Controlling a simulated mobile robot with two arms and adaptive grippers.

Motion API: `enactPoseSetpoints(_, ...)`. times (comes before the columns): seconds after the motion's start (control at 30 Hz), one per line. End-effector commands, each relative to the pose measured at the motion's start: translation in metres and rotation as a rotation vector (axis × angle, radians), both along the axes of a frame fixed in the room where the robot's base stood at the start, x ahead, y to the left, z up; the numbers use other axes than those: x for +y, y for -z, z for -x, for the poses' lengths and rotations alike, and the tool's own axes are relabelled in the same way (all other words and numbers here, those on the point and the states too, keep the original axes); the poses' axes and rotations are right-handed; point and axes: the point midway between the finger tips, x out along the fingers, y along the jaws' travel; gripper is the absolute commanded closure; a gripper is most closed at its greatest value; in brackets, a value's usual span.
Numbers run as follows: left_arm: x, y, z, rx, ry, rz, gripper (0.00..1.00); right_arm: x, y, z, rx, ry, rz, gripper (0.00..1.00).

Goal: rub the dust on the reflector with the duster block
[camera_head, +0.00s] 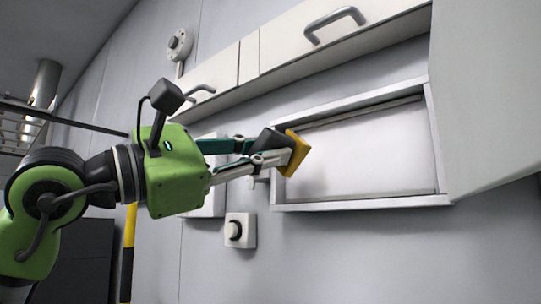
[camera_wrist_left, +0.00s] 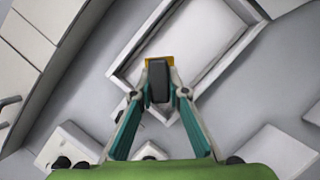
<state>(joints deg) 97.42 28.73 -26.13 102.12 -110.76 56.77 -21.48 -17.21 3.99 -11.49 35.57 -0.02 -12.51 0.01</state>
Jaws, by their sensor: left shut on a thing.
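The duster block, a dark grip with a yellow pad (camera_head: 296,154), is held in my left gripper (camera_head: 276,149). The gripper is shut on the dark grip, with a finger on each side. In the left wrist view the block (camera_wrist_left: 159,82) sits between the fingertips, its yellow edge beyond them. The reflector (camera_head: 372,152) is a pale flat panel inside a raised frame on the wall. It also shows in the left wrist view (camera_wrist_left: 195,42). The pad is at the frame's left edge; I cannot tell whether it touches. No distinct dust shows. My right gripper is not in view.
The raised frame (camera_head: 360,202) borders the panel. A white cabinet with handles (camera_head: 336,24) runs above, and a large pale box (camera_head: 490,95) juts out at the right. A small box with a round knob (camera_head: 240,230) is on the wall below the gripper.

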Motion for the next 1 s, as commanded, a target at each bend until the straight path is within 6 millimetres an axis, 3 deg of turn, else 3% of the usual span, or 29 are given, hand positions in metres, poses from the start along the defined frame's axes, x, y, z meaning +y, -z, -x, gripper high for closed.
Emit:
enactPoseSetpoints(0.53, 0.017, 0.000, 0.024, -0.002, 0.000, 0.000, 1.00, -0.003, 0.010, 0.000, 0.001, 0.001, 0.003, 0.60)
enactPoseSetpoints(1.0, 0.017, 0.000, 0.024, -0.001, 0.000, 0.001, 1.00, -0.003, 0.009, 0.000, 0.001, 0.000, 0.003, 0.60)
